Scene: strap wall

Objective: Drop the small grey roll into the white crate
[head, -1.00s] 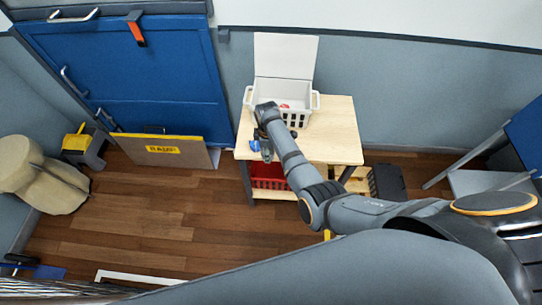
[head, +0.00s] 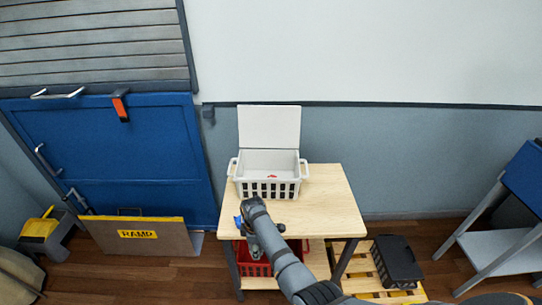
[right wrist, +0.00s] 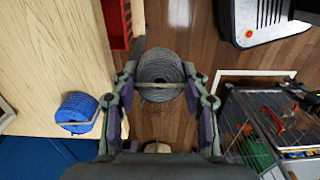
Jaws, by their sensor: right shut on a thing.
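The small grey roll (right wrist: 161,74) sits between the fingers of my right gripper (right wrist: 160,88) in the right wrist view, with wooden floor behind it. In the head view my right gripper (head: 250,240) is at the front left edge of the wooden table, partly hidden by my own wrist; the roll is not clear there. The white crate (head: 268,189) stands on the table behind the gripper, its lid (head: 269,128) raised upright. A small red item lies inside it. My left gripper is not in view.
A blue roll (right wrist: 78,112) lies on the table (head: 325,205), left of the gripper in the wrist view. A red crate (head: 255,265) is under the table. A black case (head: 396,262) rests on a pallet at right. A ramp board (head: 140,236) leans at left.

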